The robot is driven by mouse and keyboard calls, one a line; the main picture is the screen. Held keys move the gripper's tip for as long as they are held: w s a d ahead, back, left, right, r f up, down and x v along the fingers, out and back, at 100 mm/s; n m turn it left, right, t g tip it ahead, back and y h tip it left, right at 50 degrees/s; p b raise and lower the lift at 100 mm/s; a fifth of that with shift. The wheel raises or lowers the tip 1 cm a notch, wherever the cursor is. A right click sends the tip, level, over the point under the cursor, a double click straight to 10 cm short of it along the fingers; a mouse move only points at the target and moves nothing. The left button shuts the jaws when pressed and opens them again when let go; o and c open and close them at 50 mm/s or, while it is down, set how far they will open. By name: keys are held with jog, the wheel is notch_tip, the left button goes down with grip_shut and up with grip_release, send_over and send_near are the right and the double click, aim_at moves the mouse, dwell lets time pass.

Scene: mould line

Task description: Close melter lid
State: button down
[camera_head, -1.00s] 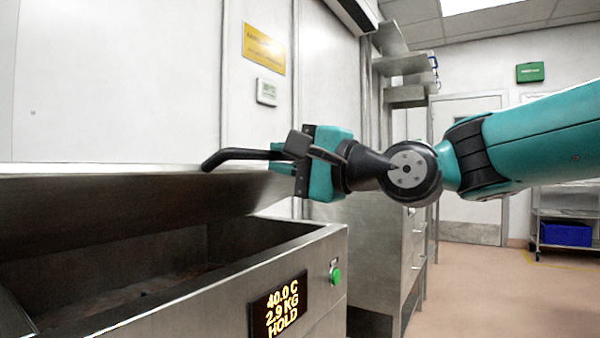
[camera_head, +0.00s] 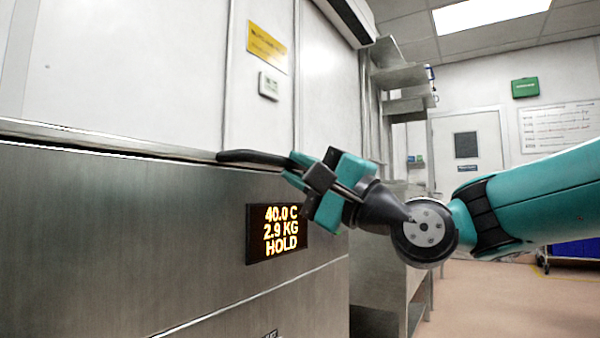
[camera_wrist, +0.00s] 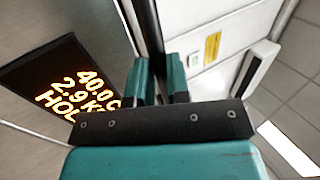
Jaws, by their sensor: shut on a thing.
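The melter (camera_head: 120,240) is a brushed steel box with a lit display (camera_head: 277,234) reading 40.0 C, 2.9 KG, HOLD. Its lid (camera_head: 90,138) shows edge-on as a thin strip along the melter's top, with a dark line beneath. I cannot tell whether it rests fully on the rim. The black lid handle (camera_head: 250,157) sticks out at the lid's right end. My gripper (camera_head: 297,170) is shut on the handle's right end, at the melter's right corner. In the wrist view my fingers (camera_wrist: 160,88) close around a dark bar. The melter's inside is hidden.
A white wall with a yellow sign (camera_head: 267,47) and a small thermostat (camera_head: 269,85) rises behind. Open floor (camera_head: 490,300) lies at the right.

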jog(key=shift+a+f, duration=0.15)
jog(key=shift+f, duration=0.5)
jog(key=c, duration=1.1)
grip_release()
jog(key=shift+r, duration=0.1)
jog(key=shift+r, duration=0.1)
jog(key=b+v, duration=1)
jog(key=v, duration=0.7)
jog(key=shift+d, duration=0.25)
